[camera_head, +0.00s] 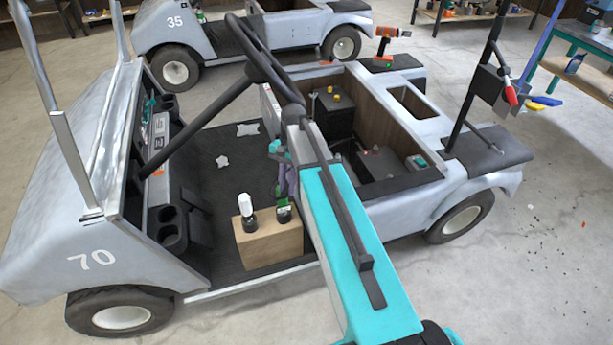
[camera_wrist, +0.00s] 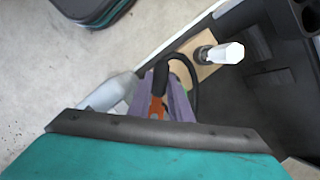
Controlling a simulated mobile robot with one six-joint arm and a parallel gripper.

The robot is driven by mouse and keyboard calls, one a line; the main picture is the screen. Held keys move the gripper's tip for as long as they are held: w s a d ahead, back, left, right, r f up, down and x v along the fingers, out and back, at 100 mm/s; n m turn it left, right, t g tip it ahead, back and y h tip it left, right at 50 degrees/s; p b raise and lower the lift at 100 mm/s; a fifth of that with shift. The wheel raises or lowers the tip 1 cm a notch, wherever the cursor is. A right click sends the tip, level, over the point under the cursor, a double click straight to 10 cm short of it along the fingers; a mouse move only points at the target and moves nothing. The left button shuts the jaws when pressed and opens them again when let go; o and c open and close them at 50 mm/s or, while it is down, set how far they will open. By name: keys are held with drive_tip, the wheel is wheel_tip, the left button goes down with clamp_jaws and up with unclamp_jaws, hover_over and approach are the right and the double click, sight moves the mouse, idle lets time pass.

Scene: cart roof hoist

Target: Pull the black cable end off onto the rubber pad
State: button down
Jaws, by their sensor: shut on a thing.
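My gripper (camera_head: 287,185) has purple fingers and is over the cart's floor, just above a wooden block, in the head view. In the wrist view, my gripper (camera_wrist: 172,100) is shut on what looks like the black cable end (camera_wrist: 161,76). A black cable loop (camera_wrist: 195,85) curves beside the fingers. An orange piece (camera_wrist: 157,108) shows between them; the exact grip is hidden. A black pad (camera_head: 487,150) lies on the cart's rear right fender. I cannot tell for sure whether it is the rubber pad.
The wooden block (camera_head: 262,245) carries a white-capped bottle (camera_head: 245,205) and a small green-and-black item (camera_head: 284,213). The steering wheel (camera_head: 263,62) stands near my arm. Dark batteries (camera_head: 333,115) sit in the open rear bay. An orange drill (camera_head: 385,45) stands behind.

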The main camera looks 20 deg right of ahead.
drive_tip(key=s+a+r+n, duration=0.1)
drive_tip(key=s+a+n, duration=0.2)
drive_tip(key=a, duration=0.3)
drive_tip(key=shift+s+n+g+h, duration=0.2)
drive_tip(key=shift+n+g+h, duration=0.15)
drive_tip(key=shift+n, duration=0.35)
drive_tip(key=shift+d, duration=0.1)
